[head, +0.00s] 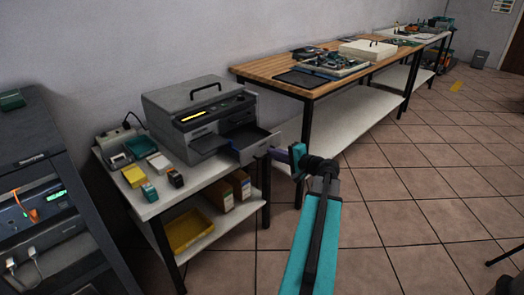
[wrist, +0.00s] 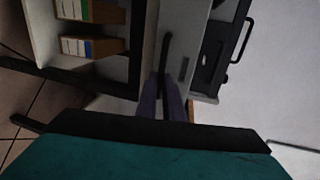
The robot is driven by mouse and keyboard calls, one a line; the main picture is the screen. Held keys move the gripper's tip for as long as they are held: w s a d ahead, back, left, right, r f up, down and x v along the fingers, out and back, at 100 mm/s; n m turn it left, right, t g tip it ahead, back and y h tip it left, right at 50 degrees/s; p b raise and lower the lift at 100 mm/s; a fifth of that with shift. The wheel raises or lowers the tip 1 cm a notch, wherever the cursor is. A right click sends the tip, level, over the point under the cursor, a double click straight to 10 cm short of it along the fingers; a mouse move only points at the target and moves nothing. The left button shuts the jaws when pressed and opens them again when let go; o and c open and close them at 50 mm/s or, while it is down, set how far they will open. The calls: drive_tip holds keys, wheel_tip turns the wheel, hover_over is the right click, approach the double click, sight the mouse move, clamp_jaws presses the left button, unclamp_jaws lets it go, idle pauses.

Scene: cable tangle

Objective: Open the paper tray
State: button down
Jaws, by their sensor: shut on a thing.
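The grey printer (head: 200,113) stands on a small white table. Its paper tray (head: 250,143) sticks out from the front toward my arm. My gripper (head: 272,153) is at the tray's front face. In the wrist view, the purple fingers of my gripper (wrist: 162,80) are shut on the dark bar handle (wrist: 166,48) of the pale tray front (wrist: 187,35). How far the tray is out is hard to judge in the wrist view.
Small boxes and a yellow block (head: 133,176) lie on the printer table (head: 150,207). A yellow bin (head: 188,232) and cartons (head: 222,195) are on its lower shelf. A dark rack (head: 45,190) stands left, a long wooden workbench (head: 265,68) behind.

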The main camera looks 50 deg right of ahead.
drive_tip(key=shift+f+v, duration=0.2)
drive_tip(key=shift+v, duration=0.65)
drive_tip(key=shift+f+v, duration=0.15)
drive_tip(key=shift+v, duration=0.75)
drive_tip(key=shift+f+v, duration=0.2)
drive_tip(key=shift+v, duration=0.65)
drive_tip(key=shift+d, duration=0.1)
drive_tip(key=c, duration=2.2)
unclamp_jaws()
drive_tip(key=shift+s, duration=0.1)
drive_tip(key=p+v, duration=0.2)
drive_tip(key=v, duration=1.1)
drive_tip(key=shift+s+r, duration=0.15)
drive_tip(key=shift+s, duration=0.2)
drive_tip(key=shift+w, duration=0.1)
